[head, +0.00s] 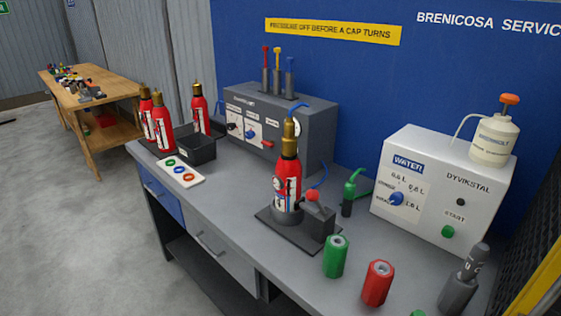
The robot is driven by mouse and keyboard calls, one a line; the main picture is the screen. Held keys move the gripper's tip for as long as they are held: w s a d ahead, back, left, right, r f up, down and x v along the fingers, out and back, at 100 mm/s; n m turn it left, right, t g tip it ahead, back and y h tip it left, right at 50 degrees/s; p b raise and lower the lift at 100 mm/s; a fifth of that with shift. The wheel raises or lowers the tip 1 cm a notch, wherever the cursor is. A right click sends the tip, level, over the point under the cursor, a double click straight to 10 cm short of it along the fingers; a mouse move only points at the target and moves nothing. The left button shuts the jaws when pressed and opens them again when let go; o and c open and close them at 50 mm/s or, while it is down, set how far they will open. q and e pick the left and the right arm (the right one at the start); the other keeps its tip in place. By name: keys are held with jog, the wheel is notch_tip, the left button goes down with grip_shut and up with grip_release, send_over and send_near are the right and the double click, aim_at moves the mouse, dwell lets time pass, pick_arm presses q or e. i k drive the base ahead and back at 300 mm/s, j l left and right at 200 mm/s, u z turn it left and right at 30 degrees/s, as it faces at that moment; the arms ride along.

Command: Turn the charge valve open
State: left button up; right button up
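A dark grey charging unit (283,125) stands at the back of the workbench. Its front has a white panel with a dark blue knob (250,133), a red lever (267,144) and a round gauge (297,127). Which of these is the charge valve I cannot tell for sure; the labels are too small to read. A red extinguisher (288,178) stands upright in a clamp base (273,225) with a red-knobbed lever (312,196). Neither gripper is in view.
More red extinguishers (162,124) stand at the left by a black bin (195,147) and a ring tray (181,172). A white water machine (443,190) is at right. Green (335,258) and red (377,284) cylinders and a grey post (461,288) stand near the front edge.

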aim_at(270, 144)
jog(key=i+j+z, duration=0.2)
jog(key=i+j, duration=0.15)
jog(key=i, duration=0.15)
jog(key=i+j+z, duration=0.1)
jog(key=j+z, duration=0.2)
jog(key=i+j+z, duration=0.1)
jog(key=j+z, duration=0.55)
jog(key=i+j, duration=0.05)
